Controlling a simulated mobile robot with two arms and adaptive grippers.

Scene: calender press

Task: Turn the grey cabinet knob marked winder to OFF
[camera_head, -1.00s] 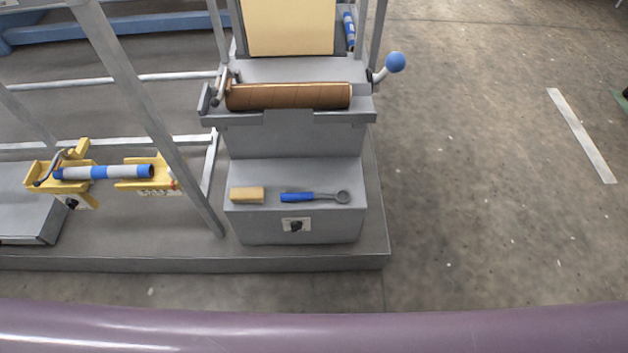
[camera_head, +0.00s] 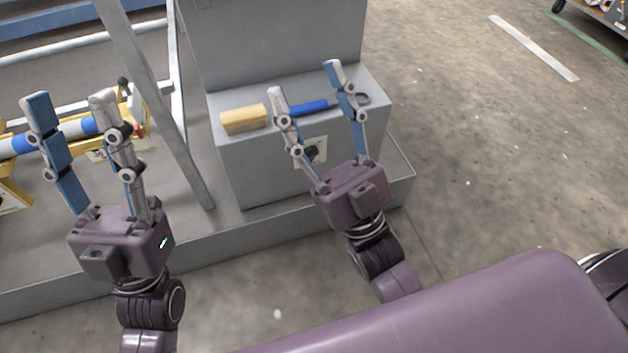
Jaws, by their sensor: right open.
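A small dark knob (camera_head: 312,153) sits on a pale plate on the front face of the grey cabinet (camera_head: 262,172). The knob's marking and pointer direction are too small to read. My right gripper (camera_head: 305,80) is open, its two fingers spread in front of the cabinet; one finger partly covers the plate beside the knob. I cannot tell whether it touches anything. My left gripper (camera_head: 70,98) is open and empty in front of the yellow brackets at the left.
A tan block (camera_head: 243,119) and a blue-handled wrench (camera_head: 310,106) lie on the cabinet top. A slanted grey post (camera_head: 165,125) stands left of the cabinet. A blue-and-grey roll (camera_head: 18,144) rests on yellow brackets. Open floor (camera_head: 490,150) lies to the right.

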